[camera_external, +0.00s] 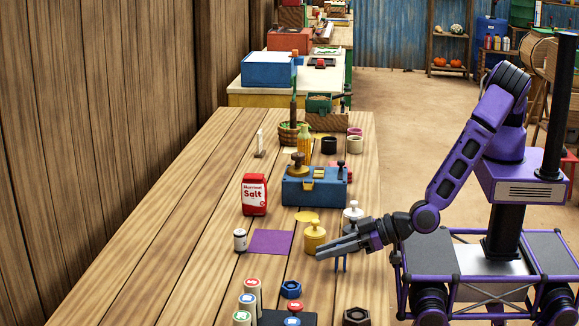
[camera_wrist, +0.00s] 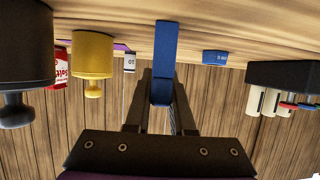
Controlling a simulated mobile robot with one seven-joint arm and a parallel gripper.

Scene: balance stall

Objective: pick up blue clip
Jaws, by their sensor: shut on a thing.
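The blue clip (camera_wrist: 166,55) is a narrow blue piece between my two dark fingers in the wrist view, which is upside down. My gripper (camera_external: 326,250) is shut on it, low over the right part of the wooden table.
A blue scale box (camera_external: 315,192) and a salt bag (camera_external: 254,195) stand farther back. A purple mat (camera_external: 270,242) lies left. Several capped cylinders (camera_external: 248,303) stand in front.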

